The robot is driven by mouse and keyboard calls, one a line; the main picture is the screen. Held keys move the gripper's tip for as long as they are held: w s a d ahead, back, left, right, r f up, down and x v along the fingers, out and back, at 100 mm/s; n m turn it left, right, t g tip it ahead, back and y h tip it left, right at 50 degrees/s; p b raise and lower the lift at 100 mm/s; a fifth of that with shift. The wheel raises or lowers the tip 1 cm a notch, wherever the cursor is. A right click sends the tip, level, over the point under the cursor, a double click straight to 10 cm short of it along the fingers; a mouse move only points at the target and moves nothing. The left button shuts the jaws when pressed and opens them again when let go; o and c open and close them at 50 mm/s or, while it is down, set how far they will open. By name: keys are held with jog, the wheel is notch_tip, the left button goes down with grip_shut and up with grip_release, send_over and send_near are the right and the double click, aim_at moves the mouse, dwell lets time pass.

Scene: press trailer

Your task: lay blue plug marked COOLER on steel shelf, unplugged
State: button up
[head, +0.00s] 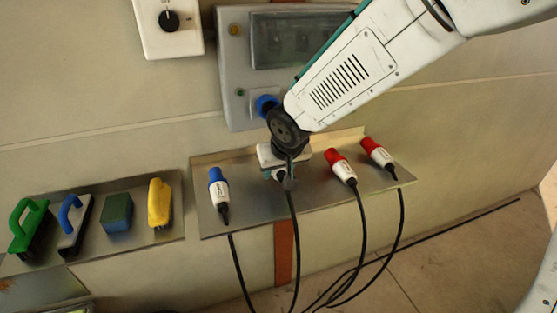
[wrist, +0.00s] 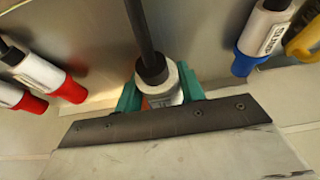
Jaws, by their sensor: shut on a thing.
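My gripper (head: 279,173) is shut on a white-bodied plug (head: 288,183) over the middle of the steel shelf (head: 262,214). In the wrist view, my green fingers (wrist: 158,97) clasp both sides of this plug (wrist: 166,80), and its black cable runs away from it. Its coloured end and marking are hidden, and I cannot tell whether it touches the shelf. Another plug, blue-ended (head: 218,188), lies on the shelf to the left; its label is too small to read. It also shows in the wrist view (wrist: 262,40). A blue socket (head: 265,103) on the grey wall box is partly behind my wrist.
Two red-ended plugs (head: 341,167) (head: 377,153) lie on the shelf's right part. A second metal shelf (head: 150,243) at left holds a green brush (head: 28,226), a blue-handled tool (head: 75,222), a sponge (head: 117,213) and a yellow brush (head: 159,203). Cables hang over the front edge.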

aim_at(276, 191)
jog(key=shift+s+f, duration=0.1)
jog(key=shift+f, duration=2.6)
jog(key=o, duration=1.1)
jog(key=shift+o, duration=0.2)
